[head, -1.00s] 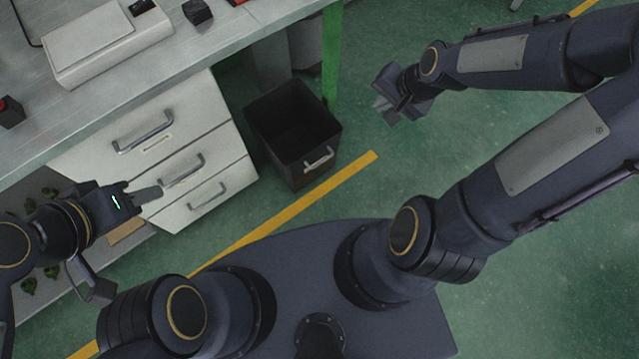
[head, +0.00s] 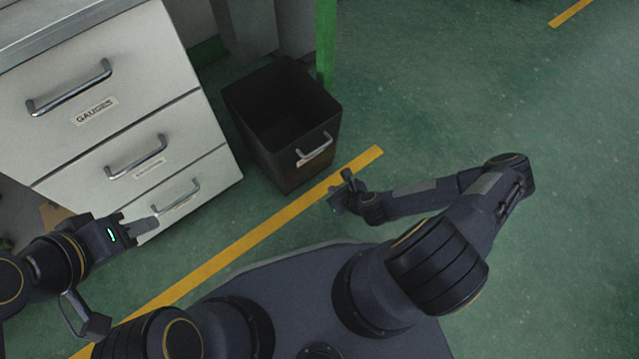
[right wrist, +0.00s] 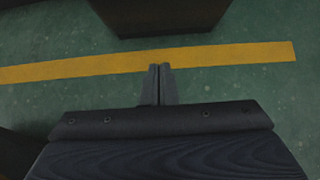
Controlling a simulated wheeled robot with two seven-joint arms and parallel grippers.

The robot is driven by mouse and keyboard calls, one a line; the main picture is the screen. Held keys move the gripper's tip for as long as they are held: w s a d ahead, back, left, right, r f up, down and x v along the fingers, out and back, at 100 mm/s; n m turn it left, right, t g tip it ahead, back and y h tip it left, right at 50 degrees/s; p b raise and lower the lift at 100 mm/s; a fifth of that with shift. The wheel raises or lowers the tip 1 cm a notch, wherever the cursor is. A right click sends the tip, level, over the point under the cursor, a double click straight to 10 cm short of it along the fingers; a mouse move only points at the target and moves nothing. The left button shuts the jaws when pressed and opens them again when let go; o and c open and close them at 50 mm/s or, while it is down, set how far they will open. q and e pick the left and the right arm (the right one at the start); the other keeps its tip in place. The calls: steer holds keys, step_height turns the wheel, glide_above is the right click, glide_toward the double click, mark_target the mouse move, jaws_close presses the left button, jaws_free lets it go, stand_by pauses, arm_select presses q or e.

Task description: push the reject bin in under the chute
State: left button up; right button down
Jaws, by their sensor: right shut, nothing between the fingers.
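The reject bin (head: 262,150) is a dark, open-topped box on the green floor with a metal handle (head: 314,146) on its front. It stands beside the drawer cabinet, just behind the yellow floor line. Its lower front also shows at the top of the right wrist view (right wrist: 160,18). My right gripper (head: 340,190) is shut and empty, in front of the bin and apart from it; its fingers (right wrist: 160,82) point towards the bin across the yellow line. My left gripper (head: 150,224) is near the lowest drawer, its finger opening unclear.
A white drawer cabinet (head: 165,105) with metal handles stands left of the bin. A green post (head: 325,40) rises behind the bin's right side. A yellow line (head: 255,235) crosses the floor. The floor to the right is clear.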

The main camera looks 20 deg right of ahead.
steer(key=b+x, duration=0.2)
steer(key=x, duration=0.2)
steer(key=w+r+b+x, duration=0.1)
steer(key=x, duration=0.3)
steer(key=b+x, duration=0.2)
steer(key=x, duration=0.2)
steer(key=shift+w+a+r+b, duration=0.25)
steer(key=shift+w+a+b, duration=0.05)
steer(key=shift+a+b, duration=0.1)
steer(key=shift+w+a+r, duration=0.1)
steer(key=shift+w, duration=0.25)
